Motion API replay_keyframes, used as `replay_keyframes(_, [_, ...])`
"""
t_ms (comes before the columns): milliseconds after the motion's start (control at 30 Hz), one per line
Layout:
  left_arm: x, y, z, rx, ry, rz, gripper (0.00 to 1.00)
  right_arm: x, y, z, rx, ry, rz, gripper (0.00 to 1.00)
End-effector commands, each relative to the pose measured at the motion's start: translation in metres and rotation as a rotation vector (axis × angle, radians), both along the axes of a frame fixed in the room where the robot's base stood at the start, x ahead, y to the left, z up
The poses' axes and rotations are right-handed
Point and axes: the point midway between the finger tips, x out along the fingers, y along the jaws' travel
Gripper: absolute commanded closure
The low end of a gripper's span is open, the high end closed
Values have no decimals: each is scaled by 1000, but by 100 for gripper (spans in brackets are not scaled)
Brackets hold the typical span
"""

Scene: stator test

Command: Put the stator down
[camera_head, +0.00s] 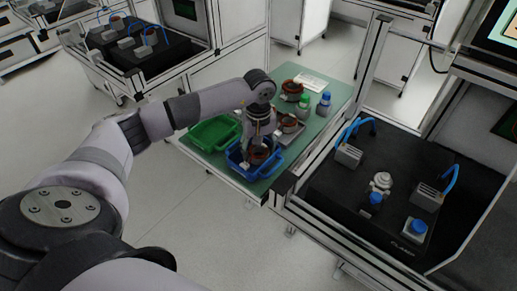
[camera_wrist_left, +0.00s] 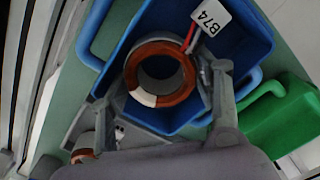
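A stator (camera_head: 260,156), a copper-brown ring with a dark bore, lies in the blue bin (camera_head: 271,167) on the green table top. In the left wrist view the stator (camera_wrist_left: 186,82) has a white patch on its rim, red leads and a white tag (camera_wrist_left: 210,17) reading B74. The blue bin (camera_wrist_left: 120,35) surrounds it there. My left gripper (camera_head: 257,140) points down over the bin. In the wrist view its fingers (camera_wrist_left: 163,100) are spread on either side of the stator, with a visible gap at the left finger. The right gripper is in neither view.
A green bin (camera_head: 213,133) stands left of the blue one. A black test station (camera_head: 335,205) adjoins at right.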

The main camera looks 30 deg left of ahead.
Motion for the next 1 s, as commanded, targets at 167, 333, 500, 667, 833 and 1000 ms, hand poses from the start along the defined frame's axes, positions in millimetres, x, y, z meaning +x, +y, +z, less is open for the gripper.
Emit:
replay_keyframes(167, [0, 1, 2, 2, -2, 0, 41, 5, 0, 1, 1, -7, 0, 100])
replay_keyframes(333, [1, 2, 4, 3, -4, 0, 41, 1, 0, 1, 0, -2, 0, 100])
replay_keyframes(500, [2, 2, 21, 3, -8, -1, 41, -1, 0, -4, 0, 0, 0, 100])
replay_keyframes(667, [3, 2, 54, 4, -12, 0, 41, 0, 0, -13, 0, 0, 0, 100])
replay_keyframes(833, [3, 2, 90, 4, -11, 0, 41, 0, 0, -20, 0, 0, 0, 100])
replay_keyframes(1000, [2, 2, 114, 4, -8, 1, 41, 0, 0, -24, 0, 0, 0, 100])
